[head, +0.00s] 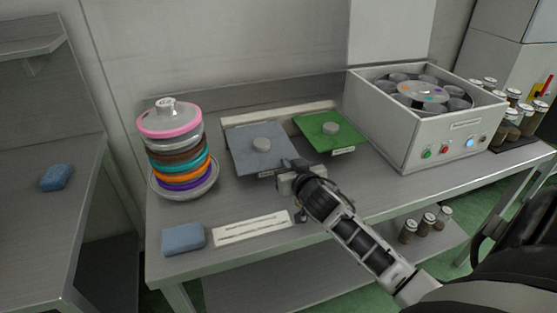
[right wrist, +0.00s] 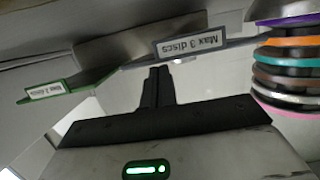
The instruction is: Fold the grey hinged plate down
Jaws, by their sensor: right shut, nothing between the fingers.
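The grey hinged plate (head: 245,155) is on the middle of the metal table, with a round grey knob on its face and a small label at its front edge. It looks low and close to flat; I cannot tell its exact angle. In the right wrist view its label (right wrist: 188,46) reads "Max 3 discs", upside down. My right gripper (head: 288,164) is shut and empty at the plate's front right corner; its fingers (right wrist: 157,75) show close to the label. I cannot tell whether they touch. My left gripper is not in view.
A green plate (head: 345,137) with a knob lies right of the grey one. A stack of coloured discs (head: 172,150) stands left. A white machine (head: 420,128) stands right. A blue sponge (head: 183,239) and a label strip (head: 252,226) lie in front.

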